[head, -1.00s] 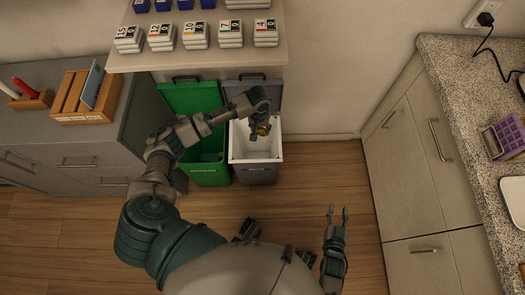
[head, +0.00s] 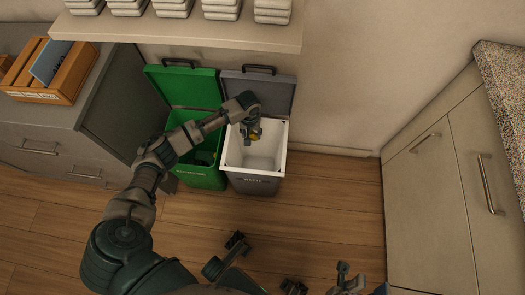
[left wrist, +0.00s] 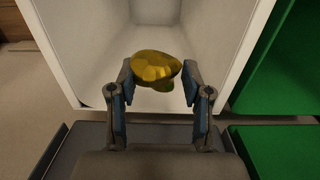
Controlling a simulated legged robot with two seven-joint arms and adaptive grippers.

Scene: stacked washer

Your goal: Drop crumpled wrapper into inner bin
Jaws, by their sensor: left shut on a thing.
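The crumpled wrapper (left wrist: 155,67) is yellow-gold and sits between the fingertips of my left gripper (left wrist: 158,84). My left gripper (head: 249,135) is shut on it above the open mouth of the white inner bin (head: 272,160).
The inner bin sits in a grey waste bin (head: 252,184) with its lid raised behind. A green recycling bin (head: 198,176) with a raised lid stands close on the left. A shelf (head: 190,34) overhangs behind them. Floor to the right is free up to the cabinet (head: 430,185).

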